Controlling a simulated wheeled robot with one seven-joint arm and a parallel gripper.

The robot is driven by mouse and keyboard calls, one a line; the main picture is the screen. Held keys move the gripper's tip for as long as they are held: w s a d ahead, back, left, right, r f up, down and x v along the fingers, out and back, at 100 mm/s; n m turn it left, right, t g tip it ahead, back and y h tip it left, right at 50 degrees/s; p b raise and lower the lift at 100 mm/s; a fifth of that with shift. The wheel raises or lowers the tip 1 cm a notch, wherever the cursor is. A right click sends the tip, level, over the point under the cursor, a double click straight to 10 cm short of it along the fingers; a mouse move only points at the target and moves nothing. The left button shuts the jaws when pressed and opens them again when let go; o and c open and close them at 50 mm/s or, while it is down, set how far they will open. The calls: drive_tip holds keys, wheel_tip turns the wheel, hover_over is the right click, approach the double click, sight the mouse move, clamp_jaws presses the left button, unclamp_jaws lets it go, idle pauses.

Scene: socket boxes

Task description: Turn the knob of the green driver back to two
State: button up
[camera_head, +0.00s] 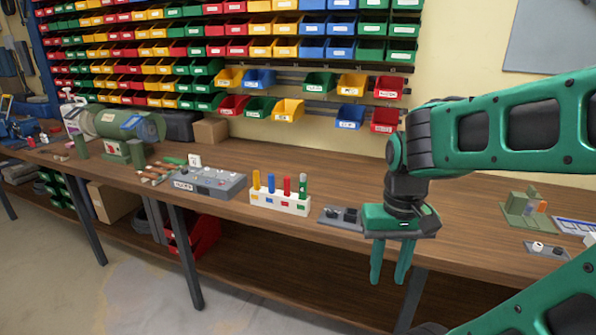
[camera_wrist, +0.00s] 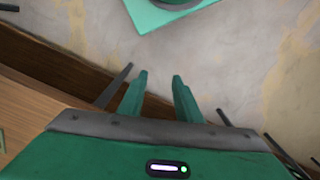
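The green driver (camera_head: 303,188) stands upright at the right end of a white holder block (camera_head: 280,202) on the bench in the head view. Its knob is too small for me to read any setting. My gripper (camera_head: 389,277) hangs pointing down in front of the bench edge, to the right of the holder and apart from it. Its two fingers are spread with an empty gap between them. In the wrist view my gripper (camera_wrist: 158,76) is also open, above the floor beside the bench edge. The driver is not in the wrist view.
Yellow, blue and red drivers (camera_head: 287,184) stand beside the green one. A grey box (camera_head: 209,182) lies left of the holder, and a dark grey fixture (camera_head: 341,217) right of it, near my gripper. Coloured bins hang behind. The bench (camera_head: 330,172) is clear behind the holder.

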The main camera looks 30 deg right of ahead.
drive_tip(key=shift+o, duration=0.5)
drive_tip(key=shift+r, duration=0.1)
wheel_tip(320, 180, up, 12)
drive_tip(key=n, duration=1.1)
hover_over(303, 178)
drive_tip(key=w, duration=0.1)
drive_tip(key=f, duration=1)
drive_tip(key=shift+d+f, duration=0.1)
drive_tip(key=shift+d, duration=0.2)
clamp_jaws()
